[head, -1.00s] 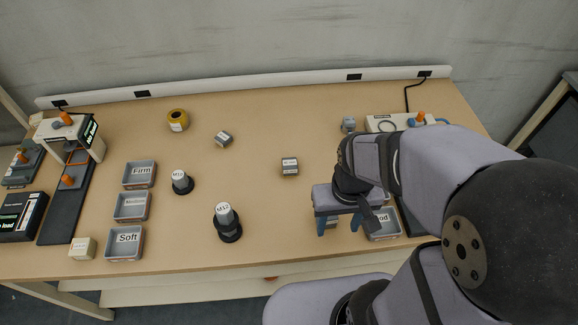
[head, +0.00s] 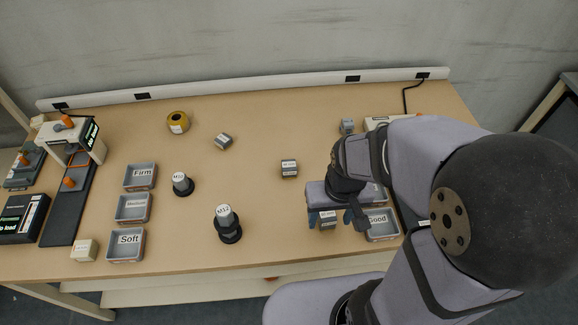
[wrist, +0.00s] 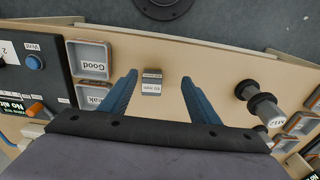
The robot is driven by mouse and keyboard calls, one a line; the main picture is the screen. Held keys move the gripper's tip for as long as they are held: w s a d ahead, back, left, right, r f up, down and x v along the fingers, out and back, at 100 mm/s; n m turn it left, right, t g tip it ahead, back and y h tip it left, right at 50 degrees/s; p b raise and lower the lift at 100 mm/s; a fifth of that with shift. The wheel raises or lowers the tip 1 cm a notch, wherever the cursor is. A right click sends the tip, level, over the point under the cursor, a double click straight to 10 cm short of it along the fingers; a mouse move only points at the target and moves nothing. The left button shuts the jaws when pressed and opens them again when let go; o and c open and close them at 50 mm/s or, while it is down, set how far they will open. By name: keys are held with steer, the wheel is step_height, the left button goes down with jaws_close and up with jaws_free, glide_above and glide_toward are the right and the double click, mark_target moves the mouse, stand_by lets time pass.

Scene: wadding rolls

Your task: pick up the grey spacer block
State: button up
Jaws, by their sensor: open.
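A small grey block with a white label (head: 328,222) lies on the table near the front edge, left of the Good tray. In the wrist view this block (wrist: 152,82) shows between my two blue fingers, nearer the left one, with a gap on both sides. My gripper (head: 338,218) is open and empty over it; it also shows in the wrist view (wrist: 158,79). How high the fingertips are above the table is hard to tell. Similar grey labelled blocks lie mid-table (head: 289,169), further back (head: 223,141) and at the back right (head: 347,125).
The Good tray (head: 382,238) stands close beside my gripper. Dark M12 (head: 228,230) and smaller (head: 182,184) posts stand left of centre. Firm (head: 140,187), Medium and Soft trays line the left. A yellow roll (head: 178,122) is at the back. The table between block and posts is clear.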

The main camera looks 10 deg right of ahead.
mark_target(289, 172)
steer(key=w+a+f+t, duration=0.1)
steer(key=w, duration=0.1)
steer(key=w+a+f+t, duration=0.1)
steer(key=w, duration=0.2)
steer(key=w+a+f+t, duration=0.1)
steer(key=w+a+f, duration=0.1)
steer(key=w, duration=0.1)
steer(key=w+a+f+t, duration=0.1)
steer(key=w, duration=0.1)
steer(key=w+f+t+b, duration=0.1)
steer(key=w+f+t, duration=0.1)
steer(key=w+a+f+m+t, duration=0.1)
steer(key=w+f+t, duration=0.1)
steer(key=w, duration=0.1)
steer(key=shift+a, duration=0.35)
steer(key=shift+w+f+t+b, duration=0.1)
steer(key=shift+w+t+b, duration=0.2)
steer(key=shift+t, duration=0.3)
steer(key=shift+w+a+t, duration=0.15)
steer(key=shift+w+t, duration=0.15)
steer(key=shift+t, duration=0.5)
steer(key=shift+a+r+n+t+b, duration=0.2)
steer(key=shift+r+n+t+b, duration=0.3)
steer(key=shift+t, duration=0.5)
steer(key=shift+w, duration=0.15)
steer(key=b+x, duration=0.1)
steer(key=b, duration=0.2)
steer(key=shift+w+f, duration=0.2)
steer(key=shift+w, duration=0.25)
steer(key=shift+r, duration=0.1)
